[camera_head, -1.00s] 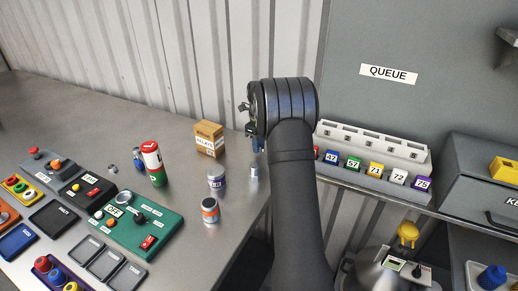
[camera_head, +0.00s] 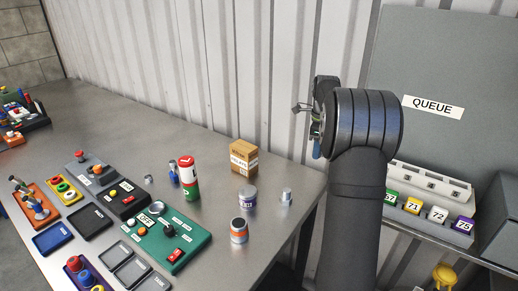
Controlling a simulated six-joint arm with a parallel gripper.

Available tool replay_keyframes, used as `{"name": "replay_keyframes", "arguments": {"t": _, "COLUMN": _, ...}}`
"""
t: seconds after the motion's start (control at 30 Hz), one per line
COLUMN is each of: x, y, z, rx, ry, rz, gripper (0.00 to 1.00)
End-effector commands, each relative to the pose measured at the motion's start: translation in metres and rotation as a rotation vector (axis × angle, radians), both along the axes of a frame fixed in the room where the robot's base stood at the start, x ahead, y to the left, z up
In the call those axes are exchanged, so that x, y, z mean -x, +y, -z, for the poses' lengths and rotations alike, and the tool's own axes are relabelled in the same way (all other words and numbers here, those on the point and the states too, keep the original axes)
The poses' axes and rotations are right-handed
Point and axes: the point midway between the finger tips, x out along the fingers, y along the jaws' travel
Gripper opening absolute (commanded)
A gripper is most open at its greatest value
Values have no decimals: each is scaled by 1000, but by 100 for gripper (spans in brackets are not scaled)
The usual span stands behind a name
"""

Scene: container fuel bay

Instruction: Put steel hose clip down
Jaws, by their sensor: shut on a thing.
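My gripper (camera_head: 313,115) is at the upper middle of the head view, in front of the ribbed wall and above the table's right end. It is mostly hidden behind my wrist. A small grey metal piece (camera_head: 299,108), which looks like the steel hose clip, sticks out on its left side. My gripper is shut on it, clear of the table. The fingertips and the clip's exact shape are too small to tell.
On the table (camera_head: 225,240) stand a brown box (camera_head: 243,159), a red-white-green can (camera_head: 188,178), a purple-labelled jar (camera_head: 248,197), an orange-labelled jar (camera_head: 239,231) and a small silver cylinder (camera_head: 286,197). A green panel (camera_head: 166,238) and dark trays lie left. A numbered rack (camera_head: 430,205) stands right.

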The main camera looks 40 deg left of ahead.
Motion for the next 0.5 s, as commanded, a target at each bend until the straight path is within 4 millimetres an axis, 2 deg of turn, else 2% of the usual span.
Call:
{"name": "replay_keyframes", "arguments": {"t": 0.03, "x": 1, "y": 13, "z": -8, "rx": -2, "ry": -3, "rz": -91, "gripper": 4}}
{"name": "replay_keyframes", "arguments": {"t": 0.2, "x": 8, "y": 49, "z": -36, "rx": -2, "ry": -4, "rz": -415, "gripper": 4}}
{"name": "replay_keyframes", "arguments": {"t": 0.5, "x": 27, "y": 100, "z": -77, "rx": -2, "ry": -2, "rz": -915, "gripper": 4}}
